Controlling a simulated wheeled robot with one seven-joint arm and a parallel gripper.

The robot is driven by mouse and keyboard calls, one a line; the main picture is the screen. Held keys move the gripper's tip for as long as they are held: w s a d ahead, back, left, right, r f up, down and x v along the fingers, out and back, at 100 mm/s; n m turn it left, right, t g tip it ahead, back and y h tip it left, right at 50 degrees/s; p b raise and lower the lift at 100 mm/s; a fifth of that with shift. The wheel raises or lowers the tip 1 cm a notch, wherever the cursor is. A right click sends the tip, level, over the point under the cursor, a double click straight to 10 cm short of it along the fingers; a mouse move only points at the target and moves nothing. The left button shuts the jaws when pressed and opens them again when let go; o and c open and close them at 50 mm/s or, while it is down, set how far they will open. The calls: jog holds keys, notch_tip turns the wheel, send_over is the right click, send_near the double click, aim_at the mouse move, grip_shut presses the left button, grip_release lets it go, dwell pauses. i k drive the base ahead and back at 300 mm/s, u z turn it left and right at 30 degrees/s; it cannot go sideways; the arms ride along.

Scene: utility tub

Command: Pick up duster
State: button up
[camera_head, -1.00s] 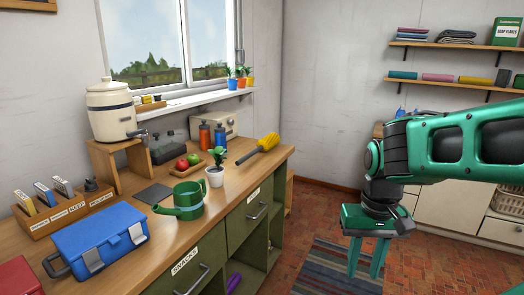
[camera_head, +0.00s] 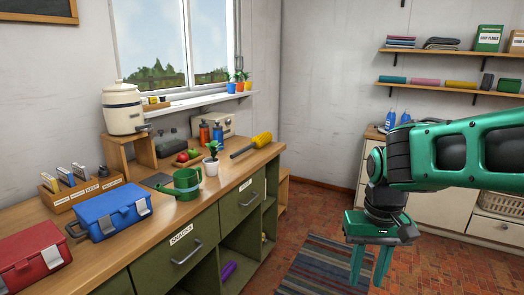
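The duster (camera_head: 261,141) has a fluffy yellow head and a dark handle. It lies on the wooden counter (camera_head: 215,182) near its far right end, with the handle pointing left toward the potted plant. My gripper (camera_head: 370,266) hangs at the right of the view, pointing down over the floor. Its two green fingers are apart with nothing between them. It is well to the right of the duster and not touching it.
On the counter stand a potted plant (camera_head: 211,160), a green watering can (camera_head: 183,184), a blue box (camera_head: 112,214) and a red box (camera_head: 32,256). A purple thing (camera_head: 229,270) lies in the open cabinet below. The floor has a striped rug (camera_head: 318,268).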

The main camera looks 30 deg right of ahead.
aim_at(264, 139)
jog(key=k, duration=0.7)
jog(key=z, duration=0.6)
jog(key=i, duration=2.5)
jog(key=u, duration=0.55)
